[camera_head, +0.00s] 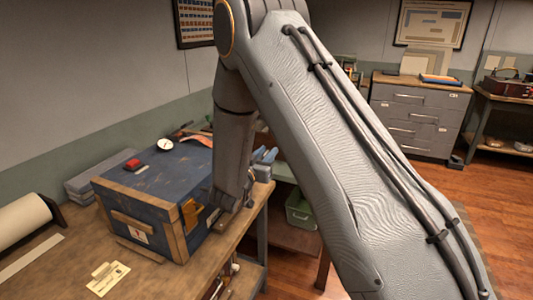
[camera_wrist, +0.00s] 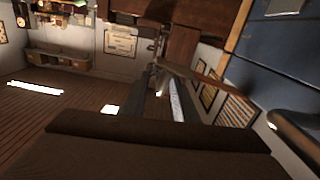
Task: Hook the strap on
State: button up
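A blue trunk (camera_head: 150,182) with wooden edges stands on the workbench, its lid shut. A brass-coloured plate (camera_head: 191,214) is on its right end. An orange-brown strip (camera_head: 197,136), perhaps the strap, lies at the trunk's far top edge. My gripper (camera_head: 222,208) points down close beside the trunk's right end; its fingers are small and dark there. In the wrist view a blue panel with a wooden edge (camera_wrist: 290,40), probably the trunk, fills the upper right. A thin brown strip (camera_wrist: 193,76) crosses near the middle. I cannot tell whether the gripper touches or holds anything.
A green bin (camera_head: 299,209) is beyond the bench. Floor at right is open.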

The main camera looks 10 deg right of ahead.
jog(key=shift+c, duration=0.4)
grip_shut()
jog(key=shift+f, duration=0.15)
jog(key=shift+s+f+b, duration=0.1)
jog(key=shift+f+b, duration=0.45)
jog(key=shift+f, duration=0.2)
jog(key=shift+o, duration=0.4)
grip_release()
jog(key=shift+r, duration=0.1)
jog(key=b+v, duration=0.2)
jog(key=v, duration=0.5)
jog(key=shift+s+a, duration=0.2)
jog(key=shift+s, duration=0.15)
